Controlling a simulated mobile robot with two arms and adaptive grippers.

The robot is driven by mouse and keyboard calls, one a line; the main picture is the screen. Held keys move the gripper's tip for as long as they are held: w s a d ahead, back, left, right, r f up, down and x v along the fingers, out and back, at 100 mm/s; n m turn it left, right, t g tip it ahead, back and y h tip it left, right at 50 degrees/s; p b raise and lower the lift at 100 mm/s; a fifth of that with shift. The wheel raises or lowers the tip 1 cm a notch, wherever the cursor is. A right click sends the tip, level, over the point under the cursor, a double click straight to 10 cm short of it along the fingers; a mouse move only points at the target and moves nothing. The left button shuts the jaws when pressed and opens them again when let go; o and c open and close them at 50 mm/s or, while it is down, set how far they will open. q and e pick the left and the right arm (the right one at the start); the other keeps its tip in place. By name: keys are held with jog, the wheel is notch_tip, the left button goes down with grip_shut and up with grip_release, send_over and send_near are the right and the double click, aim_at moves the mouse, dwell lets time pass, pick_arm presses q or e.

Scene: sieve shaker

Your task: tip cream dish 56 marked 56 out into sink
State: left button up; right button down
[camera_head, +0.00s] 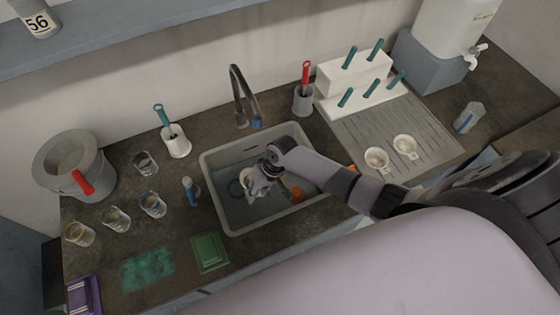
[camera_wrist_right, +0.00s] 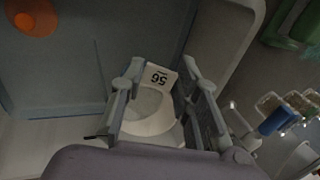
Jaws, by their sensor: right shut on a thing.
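The cream dish marked 56 (camera_wrist_right: 160,77) is between the fingers of my right gripper (camera_wrist_right: 163,84), which is shut on it. In the wrist view its label reads upside down and a greyish oval shows inside its rim; I cannot tell whether anything is left in it. In the head view my right gripper (camera_head: 258,188) is over the grey sink (camera_head: 215,205), within its rim, and the dish (camera_head: 245,176) is mostly hidden by the gripper. The dish's exact tilt is unclear. My left gripper is not in view.
A tap (camera_head: 241,95) stands behind the sink. An orange object (camera_head: 297,195) lies in the basin. Several glass beakers stand on the left, with a blue-capped bottle (camera_head: 190,190) beside the sink. Two cream dishes (camera_head: 376,158) stand on the drainboard (camera_head: 435,140).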

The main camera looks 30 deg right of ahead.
jog(key=shift+s+d+r+y+b, duration=0.1)
jog(key=shift+d+r+y+b, duration=0.05)
jog(key=shift+d+y+b, duration=0.55)
jog(key=shift+s+d+r+t+y+b, duration=0.15)
jog(key=shift+d+y+b, duration=0.35)
jog(key=shift+b, duration=0.35)
jog(key=shift+s+d+r+t+y+b, duration=0.15)
jog(key=shift+d+y+b, duration=0.25)
jog(key=shift+d+b, duration=0.35)
jog(key=shift+d+r+y+b, duration=0.1)
jog(key=shift+d+y+b, duration=0.25)
jog(key=shift+y+b, duration=0.9)
jog(key=shift+s+d+r+t+y+b, duration=0.15)
jog(key=shift+d+t+y+b, duration=0.4)
jog(key=shift+b, duration=1.5)
jog(key=shift+s+d+r+t+y+b, duration=0.1)
jog(key=shift+y+b, duration=0.7)
jog(key=shift+b, duration=1.2)
